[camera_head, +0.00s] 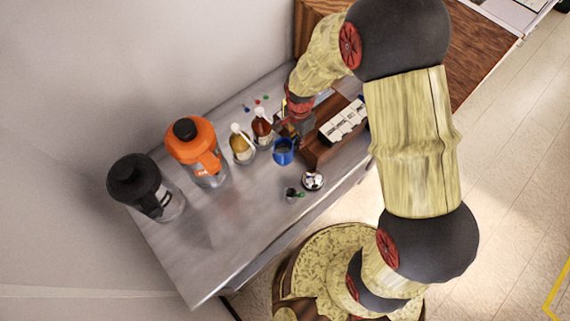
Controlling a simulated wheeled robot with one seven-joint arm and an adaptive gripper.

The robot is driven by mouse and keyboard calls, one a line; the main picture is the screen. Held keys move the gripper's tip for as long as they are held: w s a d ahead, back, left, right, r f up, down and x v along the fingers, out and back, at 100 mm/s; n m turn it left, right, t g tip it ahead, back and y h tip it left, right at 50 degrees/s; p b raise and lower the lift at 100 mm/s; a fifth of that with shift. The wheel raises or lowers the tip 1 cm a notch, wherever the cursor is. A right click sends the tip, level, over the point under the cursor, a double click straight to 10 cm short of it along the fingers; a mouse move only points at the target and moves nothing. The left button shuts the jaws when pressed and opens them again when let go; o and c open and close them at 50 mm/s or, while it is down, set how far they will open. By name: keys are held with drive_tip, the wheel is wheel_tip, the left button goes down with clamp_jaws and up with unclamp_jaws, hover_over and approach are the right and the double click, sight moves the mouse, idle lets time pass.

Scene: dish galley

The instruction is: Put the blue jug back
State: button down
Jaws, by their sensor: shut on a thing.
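The blue jug (283,152) is small, with its open top facing up. It is near the middle of the metal counter, just left of the wooden tray. My gripper (287,133) reaches down from the upper right and is shut on the blue jug at its far side. The fingertips are small and partly hidden. I cannot tell whether the jug's base touches the counter.
The metal counter (215,245) is bare at its front left. Two sauce bottles (241,150) (262,128), an orange-topped jug (196,148) and a black-topped jug (143,185) stand along the wall. A wooden tray (318,152) with white items, a shiny round item (313,181) and a small dark cup (291,195) are nearby.

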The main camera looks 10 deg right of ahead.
wheel_tip(320, 180, down, 10)
drive_tip(key=shift+r, duration=0.1)
idle(0.4)
drive_tip(key=shift+f, duration=0.25)
drive_tip(key=c, duration=1.9)
unclamp_jaws()
drive_tip(key=shift+r, duration=0.1)
